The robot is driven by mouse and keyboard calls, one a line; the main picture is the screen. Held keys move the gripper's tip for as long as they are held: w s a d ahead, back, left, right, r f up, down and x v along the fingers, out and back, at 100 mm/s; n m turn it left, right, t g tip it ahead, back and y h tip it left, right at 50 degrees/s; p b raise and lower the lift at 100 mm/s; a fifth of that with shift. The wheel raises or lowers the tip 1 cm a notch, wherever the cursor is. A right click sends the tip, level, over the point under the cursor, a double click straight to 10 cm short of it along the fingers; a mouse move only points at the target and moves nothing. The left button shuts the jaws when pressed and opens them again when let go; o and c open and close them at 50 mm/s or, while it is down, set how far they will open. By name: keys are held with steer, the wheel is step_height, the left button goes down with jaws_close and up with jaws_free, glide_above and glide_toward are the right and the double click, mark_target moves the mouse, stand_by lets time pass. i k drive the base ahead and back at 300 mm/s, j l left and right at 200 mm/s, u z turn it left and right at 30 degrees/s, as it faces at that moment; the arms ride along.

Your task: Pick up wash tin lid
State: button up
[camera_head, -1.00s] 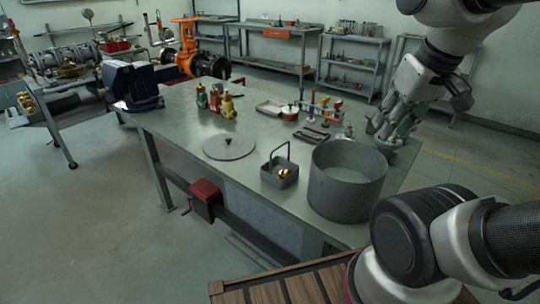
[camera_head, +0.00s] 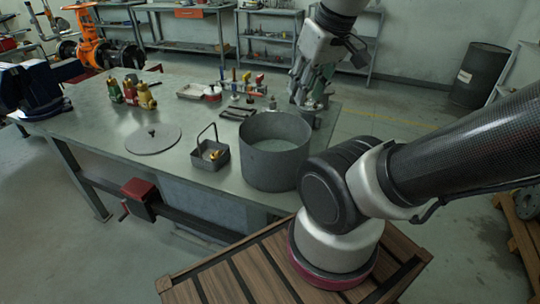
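The wash tin lid (camera_head: 142,142) is a flat grey disc with a small dark knob at its middle. It lies flat on the workbench, apart from the other things. The wash tin (camera_head: 274,158) is a large grey open cylinder standing on the bench to the right of the lid. My gripper (camera_head: 308,98) points down at the bench's far right, behind and to the right of the wash tin. It is well away from the lid. Its fingers are small and dim here, so I cannot tell whether they are open or hold anything.
A small square basket (camera_head: 209,155) with an upright handle and brass pieces stands between lid and tin. Several bottles (camera_head: 131,93) stand behind the lid. A blue vise (camera_head: 28,90) is at the left. A tray (camera_head: 192,91) and tools lie at the back. The bench (camera_head: 104,150) is clear around the lid.

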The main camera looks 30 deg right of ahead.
mark_target(151, 140)
steer(key=k+j, duration=0.2)
steer(key=j, duration=0.15)
steer(key=i+j+u, duration=0.1)
steer(key=j, duration=0.2)
steer(key=i+j, duration=0.15)
steer(key=i+j+u, duration=0.2)
steer(key=i+j, duration=0.2)
steer(key=i+j+u, duration=0.25)
steer(key=i, duration=0.4)
steer(key=i+j, duration=0.2)
steer(key=i, duration=0.25)
steer(key=i+j, duration=0.2)
steer(key=i, duration=0.2)
steer(key=i+j, duration=0.25)
steer(key=i, duration=0.2)
steer(key=i+j, duration=0.2)
steer(key=i, duration=0.2)
steer(key=i+j, duration=0.2)
steer(key=i, duration=0.25)
steer(key=i+j+z, duration=0.1)
steer(key=j+z, duration=0.15)
steer(key=j, duration=0.4)
steer(key=j+z, duration=0.25)
steer(key=j, duration=0.35)
steer(key=j+z, duration=0.5)
steer(key=l+z, duration=0.8)
steer(key=i+l+z, duration=0.15)
steer(key=z, duration=0.25)
